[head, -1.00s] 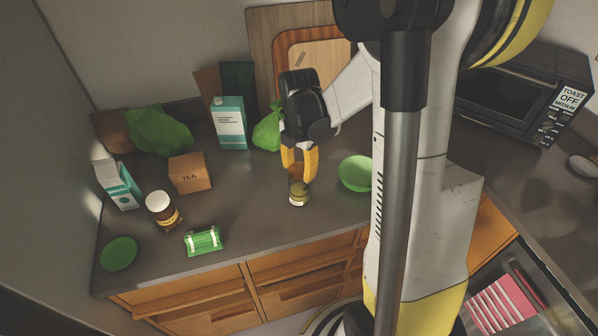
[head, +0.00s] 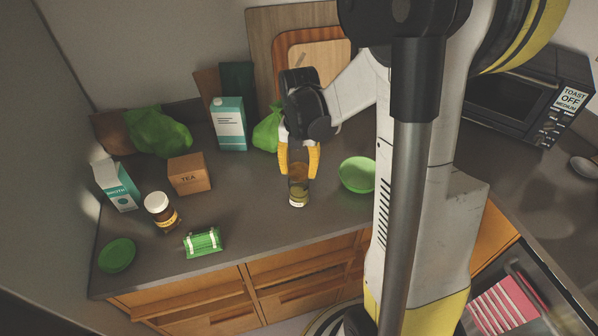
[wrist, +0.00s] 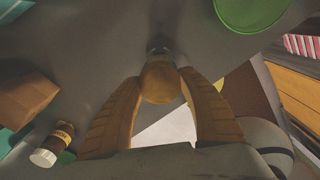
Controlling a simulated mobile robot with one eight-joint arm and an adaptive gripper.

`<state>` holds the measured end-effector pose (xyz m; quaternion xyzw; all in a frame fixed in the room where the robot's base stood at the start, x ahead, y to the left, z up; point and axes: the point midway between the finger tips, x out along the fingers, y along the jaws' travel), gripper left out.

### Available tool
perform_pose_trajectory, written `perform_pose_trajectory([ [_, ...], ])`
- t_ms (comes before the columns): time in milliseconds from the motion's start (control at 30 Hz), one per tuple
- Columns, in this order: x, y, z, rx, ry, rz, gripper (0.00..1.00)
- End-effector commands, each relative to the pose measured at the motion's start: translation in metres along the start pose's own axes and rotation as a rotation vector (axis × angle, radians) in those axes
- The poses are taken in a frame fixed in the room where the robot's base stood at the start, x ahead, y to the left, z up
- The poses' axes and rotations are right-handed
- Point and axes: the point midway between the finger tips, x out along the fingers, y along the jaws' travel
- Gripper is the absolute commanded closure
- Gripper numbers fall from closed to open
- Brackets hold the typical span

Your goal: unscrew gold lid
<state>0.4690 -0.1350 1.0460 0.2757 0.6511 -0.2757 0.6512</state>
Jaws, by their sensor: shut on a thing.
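A small jar (head: 299,195) with a pale label and greenish contents stands upright on the grey counter. Its round gold lid (wrist: 159,82) shows in the wrist view between the two yellow fingers. My gripper (head: 299,170) points down over the jar from above. Its fingers stand on opposite sides of the lid, and it is shut on the lid. In the wrist view my gripper (wrist: 160,85) has its fingertips against the lid's left and right sides. The lid hides most of the jar body there.
A green bowl (head: 358,174) stands close to the right of the jar. Counter in front of the jar is clear.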

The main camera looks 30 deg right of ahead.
Motion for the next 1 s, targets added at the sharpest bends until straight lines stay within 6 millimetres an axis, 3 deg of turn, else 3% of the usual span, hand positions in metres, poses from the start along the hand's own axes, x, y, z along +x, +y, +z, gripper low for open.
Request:
perform_pose_trajectory([
  [33, 0.0, 0.0, 0.0, 0.0, 0.0, 0.0, 0.79],
  [67, 0.0, 0.0, 0.0, 0.001, 0.0, 0.0, 0.44],
  [100, 0.0, 0.0, 0.0, 0.001, 0.0, 0.0, 0.31],
  [133, 0.0, 0.0, 0.0, 0.001, 0.0, 0.0, 0.28],
  [533, -0.009, 0.0, 0.0, 0.002, 0.0, 0.0, 0.28],
  [1000, -0.103, 0.0, 0.0, 0.001, 0.0, 0.0, 0.28],
])
